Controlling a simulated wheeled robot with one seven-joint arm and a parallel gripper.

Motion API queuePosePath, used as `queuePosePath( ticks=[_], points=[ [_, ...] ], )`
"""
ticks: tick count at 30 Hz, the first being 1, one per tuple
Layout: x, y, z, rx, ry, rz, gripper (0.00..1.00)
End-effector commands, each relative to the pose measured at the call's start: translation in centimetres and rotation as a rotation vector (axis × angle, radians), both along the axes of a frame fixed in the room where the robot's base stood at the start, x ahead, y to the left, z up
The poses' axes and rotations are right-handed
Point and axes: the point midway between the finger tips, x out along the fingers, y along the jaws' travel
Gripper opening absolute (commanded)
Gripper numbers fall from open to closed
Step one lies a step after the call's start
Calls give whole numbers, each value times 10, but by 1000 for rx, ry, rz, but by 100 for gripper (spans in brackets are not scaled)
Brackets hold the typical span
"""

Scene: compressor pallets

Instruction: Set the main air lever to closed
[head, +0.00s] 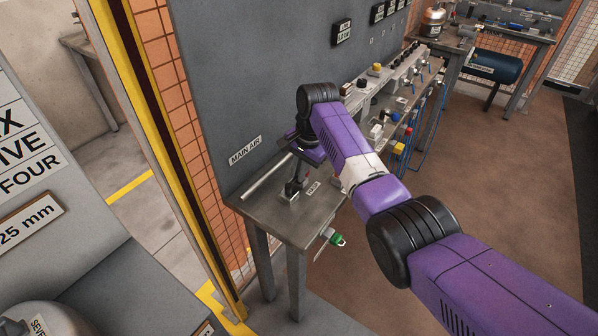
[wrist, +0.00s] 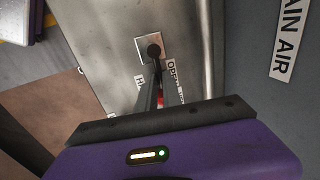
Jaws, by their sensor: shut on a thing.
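The main air lever stands on a small light plate (wrist: 146,60) on the metal bench; its dark pivot (wrist: 153,51) shows in the wrist view. In the head view the plate and lever foot (head: 291,192) are below my gripper (head: 297,172). In the wrist view my gripper (wrist: 160,100) is shut on the lever's red handle (wrist: 163,99), which shows between the dark fingers. The fingers hide most of the lever, so its exact tilt is hard to tell. Small, partly covered labels lie on both sides of the fingers. A "MAIN AIR" sign (head: 246,151) is on the grey panel behind.
The metal bench (head: 275,222) runs along the grey panel (head: 235,85). Further along stand several valves and fittings (head: 390,85) with blue hoses. A green-ended fitting (head: 337,239) sticks out at the bench's front edge. A yellow post (head: 150,130) stands to the left. The brown floor (head: 490,170) on the right is clear.

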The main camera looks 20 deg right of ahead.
Motion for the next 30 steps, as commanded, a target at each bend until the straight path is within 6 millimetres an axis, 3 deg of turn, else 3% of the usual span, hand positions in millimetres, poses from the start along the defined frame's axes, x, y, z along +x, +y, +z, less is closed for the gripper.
queuePosePath(
  ticks=[17,30],
  points=[
    [-1,-1,1,-1,3,-14,0],
    [-13,-3,5,-1,5,-268,0]
  ],
)
